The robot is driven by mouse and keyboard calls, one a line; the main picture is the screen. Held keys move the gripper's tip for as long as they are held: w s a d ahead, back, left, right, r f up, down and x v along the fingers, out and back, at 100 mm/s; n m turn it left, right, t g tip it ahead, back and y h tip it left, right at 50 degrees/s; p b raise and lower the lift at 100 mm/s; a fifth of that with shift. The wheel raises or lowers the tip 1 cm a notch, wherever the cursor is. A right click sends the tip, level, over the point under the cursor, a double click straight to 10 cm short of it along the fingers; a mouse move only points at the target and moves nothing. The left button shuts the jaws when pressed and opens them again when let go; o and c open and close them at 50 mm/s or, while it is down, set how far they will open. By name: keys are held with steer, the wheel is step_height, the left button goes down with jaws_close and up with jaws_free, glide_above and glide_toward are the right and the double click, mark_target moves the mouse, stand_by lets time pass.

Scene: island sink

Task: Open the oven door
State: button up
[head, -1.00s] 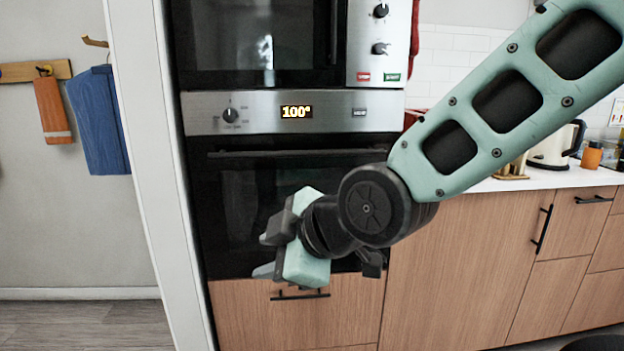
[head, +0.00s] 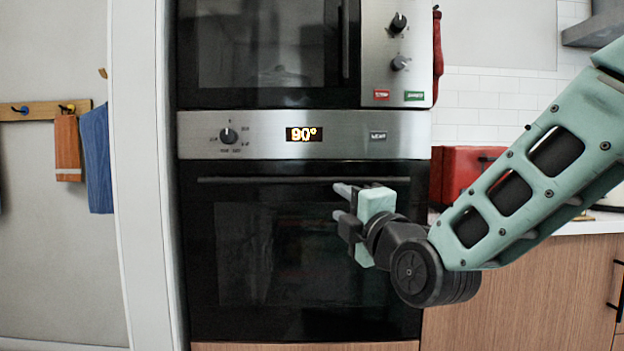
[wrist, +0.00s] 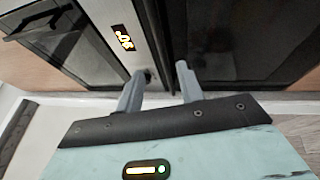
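The oven door (head: 270,265) is black glass and shut, below the steel control panel (head: 355,122). Its dark bar handle (head: 250,180) runs level across the top of the door. In the head view my gripper (head: 340,205) is in front of the door's upper right part, at or just below the handle's height. I cannot tell if it touches the handle. In the wrist view the two grey fingers (wrist: 160,72) are apart with nothing seen between them, near the panel and the dark door (wrist: 235,40). The handle is not clear there.
A microwave (head: 265,45) sits above the oven. A white wall edge (head: 143,200) stands close on the left, with hanging towels (head: 97,155) beyond. A red appliance (head: 465,172) is on the counter to the right, above wooden cabinets (head: 530,295).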

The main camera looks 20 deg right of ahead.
mark_target(313, 183)
steer(key=p+x, duration=0.1)
steer(key=p, duration=0.3)
steer(key=p+x, duration=0.2)
steer(key=p, duration=0.3)
steer(key=shift+r, duration=0.3)
steer(key=shift+w+p, duration=0.1)
steer(key=shift+p, duration=1)
steer(key=x, duration=1.1)
steer(key=shift+w+f, duration=0.2)
steer(key=shift+w, duration=0.1)
jaws_close()
